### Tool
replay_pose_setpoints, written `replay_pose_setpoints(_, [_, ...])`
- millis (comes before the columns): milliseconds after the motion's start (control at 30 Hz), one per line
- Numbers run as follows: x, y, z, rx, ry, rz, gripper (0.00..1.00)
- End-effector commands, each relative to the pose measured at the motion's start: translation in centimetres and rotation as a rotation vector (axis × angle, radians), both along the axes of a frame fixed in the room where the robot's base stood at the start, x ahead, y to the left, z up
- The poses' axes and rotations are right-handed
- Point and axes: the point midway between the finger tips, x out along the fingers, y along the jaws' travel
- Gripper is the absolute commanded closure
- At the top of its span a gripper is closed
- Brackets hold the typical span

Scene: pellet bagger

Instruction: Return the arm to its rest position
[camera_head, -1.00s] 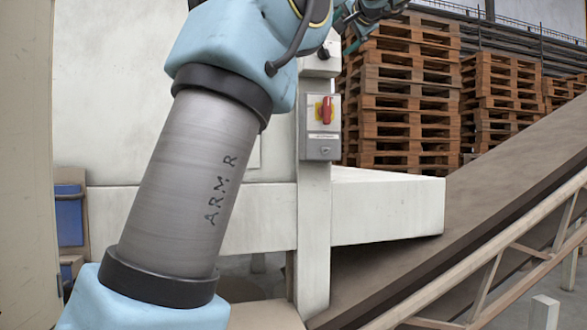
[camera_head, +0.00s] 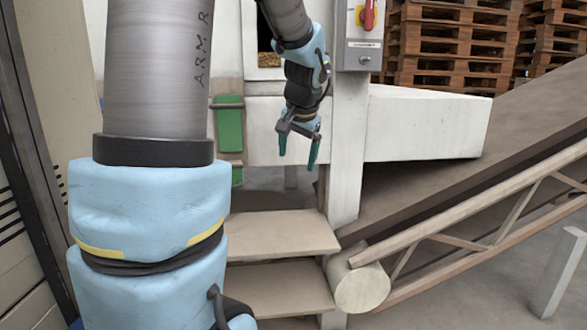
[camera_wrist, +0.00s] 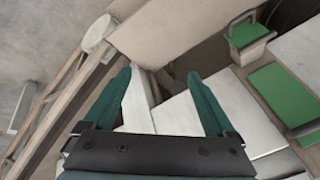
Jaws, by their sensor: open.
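My gripper (camera_head: 298,155) hangs from my arm near the middle of the head view, with its teal fingers pointing down. It is in front of the white machine's lower panel, above the tan steps. In the wrist view, the two teal fingers of my gripper (camera_wrist: 165,95) stand well apart with nothing between them. My large grey arm link marked "ARM R" and its blue joint fill the left of the head view and hide part of the machine.
The white machine (camera_head: 425,125) has a red switch (camera_head: 367,16) on its post. A sloping conveyor (camera_head: 480,140) with a tan rail (camera_head: 460,210) runs at right. Tan steps (camera_head: 280,235) lie below. A green panel (camera_head: 229,128) is left of my gripper. Stacked pallets (camera_head: 450,40) stand behind.

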Motion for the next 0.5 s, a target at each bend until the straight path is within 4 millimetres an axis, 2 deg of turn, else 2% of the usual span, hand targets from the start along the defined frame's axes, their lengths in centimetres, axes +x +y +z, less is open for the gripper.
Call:
replay_pose_setpoints(33, [-2.2, 1.6, -2.5, -0.032, 0.053, 0.055, 0.10])
replay_pose_setpoints(100, [-5.1, 3.1, -5.2, -0.077, 0.112, 0.122, 0.10])
replay_pose_setpoints(200, [-8.8, 4.7, -8.2, -0.130, 0.180, 0.215, 0.10])
replay_pose_setpoints(400, [-15.6, 7.0, -12.6, -0.210, 0.283, 0.384, 0.10])
replay_pose_setpoints(467, [-17.6, 7.6, -13.7, -0.230, 0.309, 0.435, 0.10])
replay_pose_setpoints(500, [-18.4, 7.7, -13.5, -0.240, 0.318, 0.457, 0.10])
